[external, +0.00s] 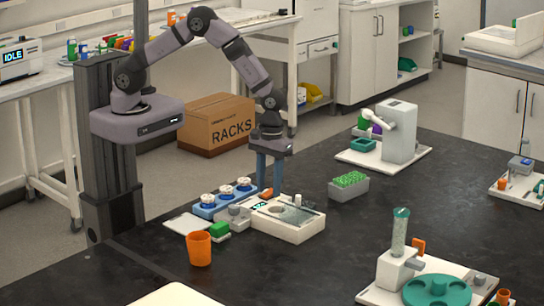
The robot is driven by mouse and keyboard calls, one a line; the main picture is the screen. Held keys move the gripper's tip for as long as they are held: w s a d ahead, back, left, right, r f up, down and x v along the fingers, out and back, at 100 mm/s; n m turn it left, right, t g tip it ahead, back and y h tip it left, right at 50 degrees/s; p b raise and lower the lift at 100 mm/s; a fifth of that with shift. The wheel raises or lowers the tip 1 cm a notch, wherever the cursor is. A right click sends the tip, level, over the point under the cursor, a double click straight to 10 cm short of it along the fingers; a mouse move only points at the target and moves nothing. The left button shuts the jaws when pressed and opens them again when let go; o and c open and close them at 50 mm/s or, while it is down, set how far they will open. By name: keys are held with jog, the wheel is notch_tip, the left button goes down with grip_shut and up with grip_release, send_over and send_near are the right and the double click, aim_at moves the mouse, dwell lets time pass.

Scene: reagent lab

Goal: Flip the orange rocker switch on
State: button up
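A small orange piece (266,193), which looks like the rocker switch, sits at the back edge of the white bench device (300,232). It is small and partly behind the device's display, so which way it is tipped cannot be told. My gripper (268,186) points straight down, with its blue fingers right behind or above the orange piece. Whether the fingertips touch it cannot be told. The fingers look close together, and the gap between them is unclear. No held object shows.
A blue rack (206,212) with white-capped pieces stands left of the device. A grey box with green tops (348,186) stands to the right. The black bench (330,262) is clear at front centre.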

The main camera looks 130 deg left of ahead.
aim_at(270, 191)
jog(key=shift+r, duration=0.15)
jog(key=shift+a+r+b, duration=0.15)
jog(key=shift+r+b, duration=0.45)
jog(key=shift+r, duration=1.2)
jog(key=shift+a+r+b, duration=0.1)
jog(key=shift+r+b, duration=0.5)
jog(key=shift+r, duration=1.15)
jog(key=s+d+r+m, duration=0.2)
jog(key=s+d+m, duration=0.7)
jog(key=s+d+r+m, duration=0.2)
jog(key=s+d+m, duration=0.7)
jog(key=shift+s+d+y, duration=0.15)
jog(key=shift+s+y, duration=0.1)
jog(key=shift+y, duration=0.15)
jog(key=shift+r, duration=0.1)
jog(key=shift+c, duration=0.4)
